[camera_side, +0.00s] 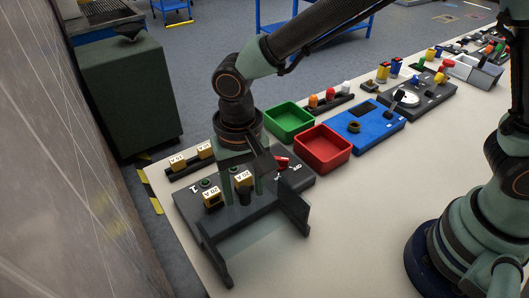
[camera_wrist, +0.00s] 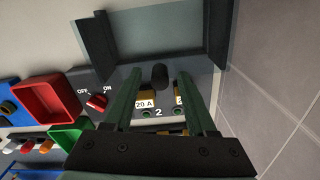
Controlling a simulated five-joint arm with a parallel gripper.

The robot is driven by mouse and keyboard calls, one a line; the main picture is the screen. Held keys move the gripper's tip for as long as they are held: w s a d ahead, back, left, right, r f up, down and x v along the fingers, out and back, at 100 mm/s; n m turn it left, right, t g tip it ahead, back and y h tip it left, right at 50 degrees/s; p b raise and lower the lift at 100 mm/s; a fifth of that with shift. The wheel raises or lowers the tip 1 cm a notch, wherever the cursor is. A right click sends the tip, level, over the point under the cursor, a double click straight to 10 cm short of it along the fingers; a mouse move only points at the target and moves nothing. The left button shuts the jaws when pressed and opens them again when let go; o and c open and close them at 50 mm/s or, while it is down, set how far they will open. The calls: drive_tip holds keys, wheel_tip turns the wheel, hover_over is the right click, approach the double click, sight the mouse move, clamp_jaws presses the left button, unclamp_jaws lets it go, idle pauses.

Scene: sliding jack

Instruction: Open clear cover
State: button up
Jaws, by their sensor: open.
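A dark grey fuse box (camera_side: 188,207) stands at the near left end of the table. Two dark rails extend from its front edge, with a clear cover (camera_side: 262,238) between them. The cover (camera_wrist: 160,25) also shows at the top of the wrist view; how far it reaches over the box is hard to tell. A dark round knob (camera_wrist: 160,77) shows between my fingers. My gripper (camera_side: 243,193) is open above the box, one finger on each side of the knob; contact cannot be told. Yellow 20 A fuses (camera_wrist: 146,100) show between the fingers in the wrist view.
A red switch (camera_wrist: 97,101) marked ON and OFF is on the box. A red bin (camera_side: 323,148) and a green bin (camera_side: 289,120) stand behind. A blue panel (camera_side: 366,126) is farther right. The white table in front is clear.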

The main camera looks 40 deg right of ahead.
wheel_tip(320, 180, up, 12)
drive_tip(key=shift+f, duration=0.15)
idle(0.4)
drive_tip(key=s+d+r+n+t, duration=0.1)
drive_tip(key=d+t, duration=0.1)
drive_tip(key=d, duration=1.1)
drive_tip(key=s+d+r+n+t, duration=0.1)
drive_tip(key=d+t, duration=0.2)
drive_tip(key=d, duration=1.1)
drive_tip(key=shift+s+r+n+t, duration=0.3)
drive_tip(key=shift+s, duration=0.1)
